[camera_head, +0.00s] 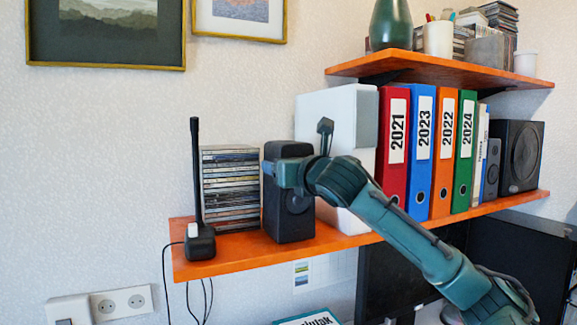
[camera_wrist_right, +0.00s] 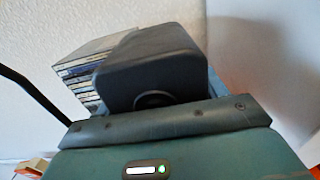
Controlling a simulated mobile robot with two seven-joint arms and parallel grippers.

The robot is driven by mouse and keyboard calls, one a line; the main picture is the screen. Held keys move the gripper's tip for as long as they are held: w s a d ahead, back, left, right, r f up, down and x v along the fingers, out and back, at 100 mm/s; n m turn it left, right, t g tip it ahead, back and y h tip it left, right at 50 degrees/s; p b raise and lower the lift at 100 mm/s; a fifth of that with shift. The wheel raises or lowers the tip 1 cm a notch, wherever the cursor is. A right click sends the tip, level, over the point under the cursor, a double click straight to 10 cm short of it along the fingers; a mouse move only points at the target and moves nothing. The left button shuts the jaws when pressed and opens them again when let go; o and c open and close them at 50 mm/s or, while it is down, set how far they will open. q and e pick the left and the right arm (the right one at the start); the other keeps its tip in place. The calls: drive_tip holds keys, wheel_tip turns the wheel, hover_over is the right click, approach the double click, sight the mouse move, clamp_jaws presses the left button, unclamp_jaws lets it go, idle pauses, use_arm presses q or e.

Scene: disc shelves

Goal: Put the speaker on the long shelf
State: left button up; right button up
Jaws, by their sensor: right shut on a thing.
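The black speaker (camera_head: 289,222) stands upright at the long orange shelf (camera_head: 240,258), between the stack of CD cases (camera_head: 230,185) and a white box-like object (camera_head: 338,115). Its base appears to be at the shelf surface; I cannot tell for certain whether it touches. My right gripper (camera_head: 285,172) is shut on the upper part of the speaker, and my arm reaches in from the right. In the right wrist view the speaker's dark body (camera_wrist_right: 155,60) shows just past the gripper body, which hides its lower part. My left gripper is not in view.
A black router with an antenna (camera_head: 200,242) stands at the shelf's left end. Red, blue, orange and green binders (camera_head: 393,150) and another dark speaker (camera_head: 520,158) fill the right. A short upper shelf (camera_head: 440,68) hangs above. Bare shelf shows along the front left.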

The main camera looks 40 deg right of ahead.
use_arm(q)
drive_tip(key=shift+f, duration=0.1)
use_arm(e)
drive_tip(key=o, duration=2)
drive_tip(key=shift+f, duration=0.1)
use_arm(q)
drive_tip(key=b, duration=0.2)
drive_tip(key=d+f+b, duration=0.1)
drive_tip(key=b, duration=0.1)
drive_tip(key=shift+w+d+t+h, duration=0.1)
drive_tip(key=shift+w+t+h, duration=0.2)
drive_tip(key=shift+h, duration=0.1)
use_arm(e)
drive_tip(key=v, duration=1.2)
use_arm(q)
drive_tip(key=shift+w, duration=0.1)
use_arm(e)
drive_tip(key=shift+s, duration=0.1)
